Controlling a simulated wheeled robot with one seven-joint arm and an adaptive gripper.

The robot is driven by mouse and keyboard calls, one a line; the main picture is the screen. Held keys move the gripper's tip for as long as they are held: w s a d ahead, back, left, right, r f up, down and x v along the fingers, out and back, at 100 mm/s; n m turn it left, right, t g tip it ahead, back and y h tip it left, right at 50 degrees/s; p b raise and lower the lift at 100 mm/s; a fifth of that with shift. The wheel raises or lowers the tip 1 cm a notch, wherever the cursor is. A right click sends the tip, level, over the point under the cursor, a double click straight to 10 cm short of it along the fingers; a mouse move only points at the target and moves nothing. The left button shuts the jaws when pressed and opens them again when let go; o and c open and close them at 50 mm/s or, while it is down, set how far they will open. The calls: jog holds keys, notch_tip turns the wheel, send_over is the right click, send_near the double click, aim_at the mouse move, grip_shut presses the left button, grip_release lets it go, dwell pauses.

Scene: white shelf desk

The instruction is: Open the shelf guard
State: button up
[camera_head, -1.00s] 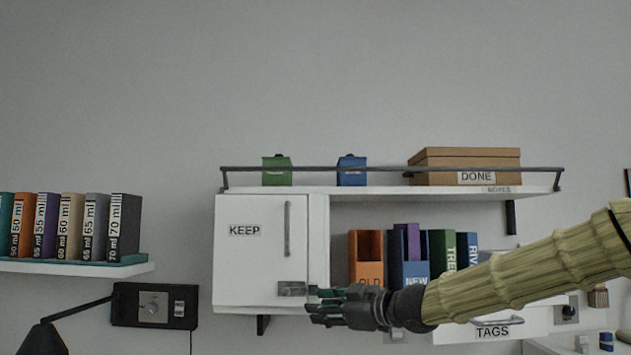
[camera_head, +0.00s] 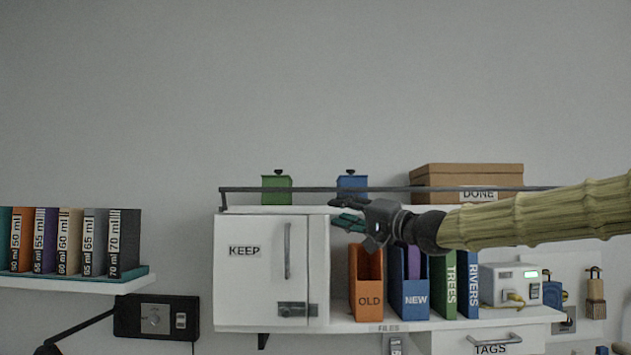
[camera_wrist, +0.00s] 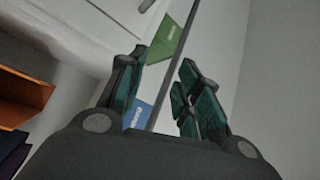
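The shelf guard (camera_head: 290,189) is a dark rail along the front of the top shelf, in front of the canisters and the DONE box. It runs level, with its left end post on the shelf. My gripper (camera_head: 338,212) is just below the rail in the head view, near the right edge of the KEEP cabinet, with its fingers apart. In the wrist view my gripper (camera_wrist: 161,62) is open and empty. A dark bar, seemingly the rail (camera_wrist: 178,72), runs between the fingers in the picture; I cannot tell how far off it is. My arm hides the rail's right end.
A green canister (camera_head: 277,190), a blue canister (camera_head: 351,183) and a brown DONE box (camera_head: 465,172) stand on the top shelf. Below are the white KEEP cabinet (camera_head: 260,270), an orange OLD file holder (camera_head: 366,298) and a white device (camera_head: 505,275). The wall above is clear.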

aim_at(318, 191)
jog(key=w+a+r+m+p, duration=0.1)
jog(key=w+a+r+p, duration=0.1)
jog(key=w+a, duration=0.1)
jog(key=w+a+r+m+p, duration=0.1)
jog(key=w+a+r+p, duration=0.1)
jog(key=w+a+r, duration=0.1)
jog(key=shift+w+r+t, duration=0.2)
jog(key=shift+r+t, duration=0.05)
jog(key=shift+t, duration=0.05)
jog(key=shift+w+a+p, duration=0.4)
jog(key=shift+w+a, duration=0.05)
jog(key=shift+w, duration=0.05)
grip_shut()
